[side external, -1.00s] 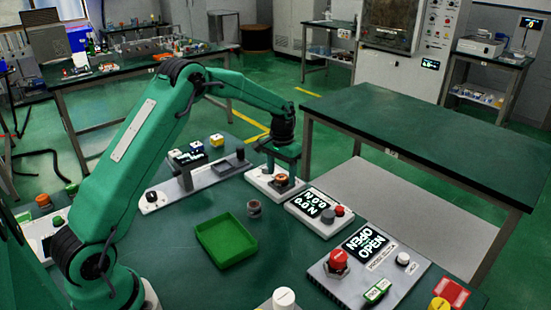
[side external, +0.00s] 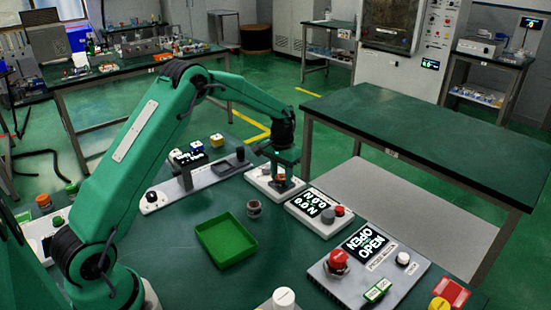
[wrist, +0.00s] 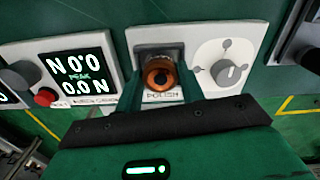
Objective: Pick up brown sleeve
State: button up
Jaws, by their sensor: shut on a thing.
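The brown sleeve (wrist: 159,77) is a short copper-brown ring with a dark bore. It sits in the recess of a white station marked POLISH (wrist: 204,46). My gripper (wrist: 160,90) has its green fingers on either side of the sleeve and is shut on it. In the side external view my gripper (side external: 281,174) points down at the station, and the sleeve is mostly hidden between the fingers. The sleeve still appears to be at the station, and I cannot tell whether it is clear of its seat.
A display box reading 0.0 N (side external: 314,203) stands beside the station. A green tray (side external: 226,239) is empty on the bench. A small greyish ring (side external: 254,208) stands behind it. A panel reading OPEN (side external: 366,248) with a red knob is at the right front.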

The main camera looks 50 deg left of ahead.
aim_at(281, 177)
jog(key=shift+r, duration=0.2)
jog(key=shift+r, duration=0.2)
notch_tip(281, 177, up, 3)
jog(key=shift+r, duration=0.1)
jog(key=s+d+r, duration=0.3)
jog(key=d+r, duration=0.4)
jog(key=d, duration=0.4)
jog(key=shift+s, duration=0.4)
jog(key=o, duration=0.5)
jog(key=c, duration=0.4)
jog(key=w+d, duration=0.1)
jog(key=d, duration=0.2)
jog(key=w+d, duration=0.1)
jog(key=d, duration=0.2)
jog(key=d+f, duration=0.1)
jog(key=d, duration=0.2)
jog(key=shift+w, duration=0.4)
